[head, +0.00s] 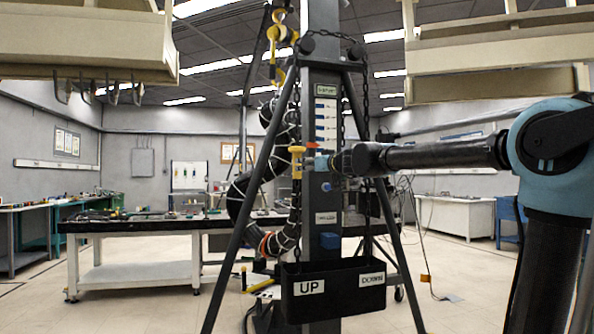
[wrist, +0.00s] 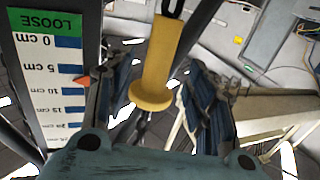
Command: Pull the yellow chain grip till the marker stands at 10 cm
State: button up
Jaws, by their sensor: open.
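The yellow chain grip (head: 297,160) hangs on its chain left of the post in the head view. In the wrist view the grip (wrist: 158,58) has a round flange at its lower end. My gripper (wrist: 155,100) is open, with one finger on each side of the grip and gaps between. The scale (wrist: 35,85) has a green LOOSE label at its top. The orange-red marker (wrist: 77,80) points at it between 5 and 10 cm. The scale (head: 325,120) and marker (head: 311,145) also show small in the head view.
A black bin (head: 333,290) labelled UP hangs low in front of the post; its other label is hard to read. Dark tripod legs (head: 240,205) slant down on both sides. A second chain (head: 366,110) hangs right of the post. Workbenches (head: 140,224) stand behind.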

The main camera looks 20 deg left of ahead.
jog(key=shift+x, duration=3.65)
jog(key=shift+c, duration=0.5)
